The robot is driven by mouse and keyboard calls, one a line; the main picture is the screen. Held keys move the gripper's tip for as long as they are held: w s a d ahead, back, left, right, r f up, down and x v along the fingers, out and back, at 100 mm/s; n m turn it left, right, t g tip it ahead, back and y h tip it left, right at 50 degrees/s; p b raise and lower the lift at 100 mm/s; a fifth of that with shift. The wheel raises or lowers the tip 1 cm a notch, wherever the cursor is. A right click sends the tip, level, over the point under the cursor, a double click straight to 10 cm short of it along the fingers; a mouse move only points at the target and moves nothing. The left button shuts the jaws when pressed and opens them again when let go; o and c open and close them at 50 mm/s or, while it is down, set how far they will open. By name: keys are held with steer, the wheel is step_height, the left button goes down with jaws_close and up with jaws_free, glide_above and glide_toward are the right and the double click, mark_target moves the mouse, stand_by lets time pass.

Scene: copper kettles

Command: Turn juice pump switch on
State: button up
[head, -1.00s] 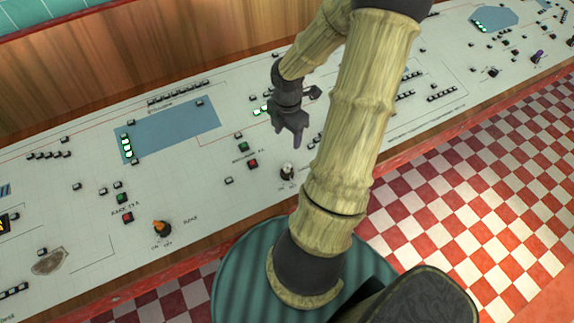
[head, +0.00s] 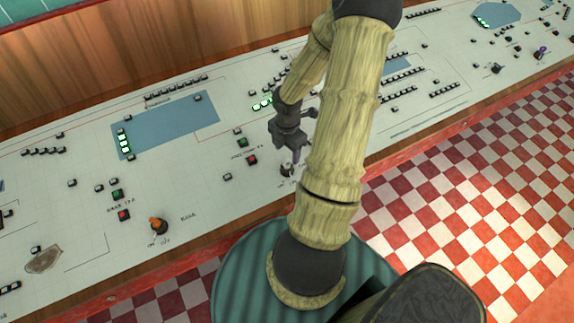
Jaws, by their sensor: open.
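A rotary switch with a white top (head: 286,171) stands near the front edge of the panel, partly hidden by my gripper and arm. Another rotary switch with an orange knob (head: 157,225) stands to the left. The labels are too small to tell which is the juice pump switch.
The long white control panel (head: 75,210) carries many small buttons and blue areas. A green button (head: 241,142) and a red button (head: 252,160) are left of my gripper. A dark switch (head: 496,68) and a purple switch (head: 541,52) stand far right.

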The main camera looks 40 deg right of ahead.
mark_target(287, 159)
step_height(287, 159, down, 7)
steer(key=shift+f+b, duration=0.2)
steer(key=shift+b, duration=0.8)
steer(key=c, duration=1)
